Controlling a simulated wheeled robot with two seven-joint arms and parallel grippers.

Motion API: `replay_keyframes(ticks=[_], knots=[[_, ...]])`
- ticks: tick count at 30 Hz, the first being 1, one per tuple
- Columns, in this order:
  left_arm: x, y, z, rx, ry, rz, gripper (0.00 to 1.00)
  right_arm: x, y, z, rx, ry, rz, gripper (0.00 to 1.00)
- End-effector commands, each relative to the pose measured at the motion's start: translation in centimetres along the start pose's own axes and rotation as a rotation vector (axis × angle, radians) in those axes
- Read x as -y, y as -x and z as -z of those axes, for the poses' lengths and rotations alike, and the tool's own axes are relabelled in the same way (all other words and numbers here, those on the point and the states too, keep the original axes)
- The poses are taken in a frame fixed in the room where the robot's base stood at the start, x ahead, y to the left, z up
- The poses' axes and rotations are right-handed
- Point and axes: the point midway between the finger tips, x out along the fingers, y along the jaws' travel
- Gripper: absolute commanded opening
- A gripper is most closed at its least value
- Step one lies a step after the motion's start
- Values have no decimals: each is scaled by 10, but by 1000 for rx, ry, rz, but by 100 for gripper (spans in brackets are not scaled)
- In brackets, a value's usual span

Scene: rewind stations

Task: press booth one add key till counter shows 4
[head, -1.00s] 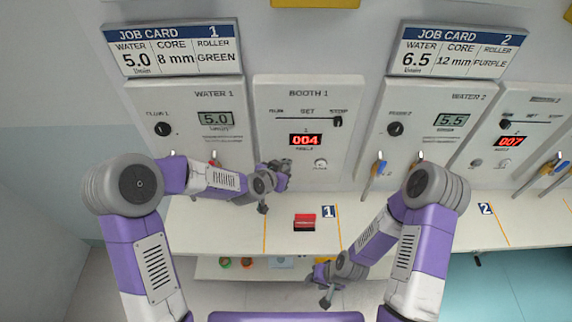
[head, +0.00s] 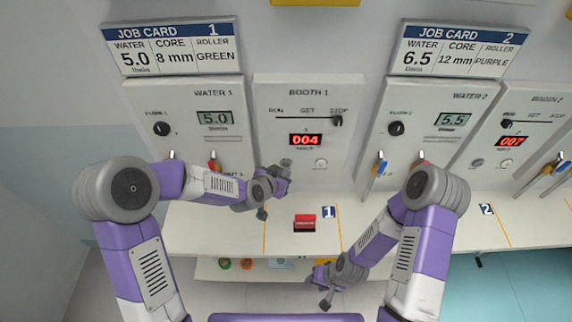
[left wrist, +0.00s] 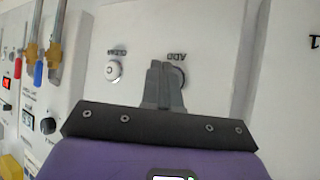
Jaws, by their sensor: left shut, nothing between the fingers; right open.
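The booth 1 panel (head: 345,100) has a red counter (head: 305,140) reading 004. Its add key (left wrist: 178,76) shows in the left wrist view as a round knob with an upside-down ADD label, partly covered by my fingers. In the head view my left gripper hides it. My left gripper (head: 283,172) is shut and empty in front of the panel's lower left; its fingertips (left wrist: 158,66) overlap the key's edge in the left wrist view. I cannot tell whether they touch it. The clear key (head: 321,163) is uncovered. My right gripper (head: 318,290) is open, low before the counter.
The water 1 panel (head: 180,100) stands left and the water 2 panel (head: 430,100) right, with protruding valve handles (head: 378,170). Job cards hang above.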

Motion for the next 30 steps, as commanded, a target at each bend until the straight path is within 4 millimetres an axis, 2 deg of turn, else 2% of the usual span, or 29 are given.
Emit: replay_keyframes(ticks=[15, 30], knots=[[-23, 31, -23, 0, 0, 0, 0, -5, -12, 0, 0, 0, 0, 43], [-24, 32, -24, 0, 0, 0, 0, -5, -12, 0, 0, 0, 0, 43]])
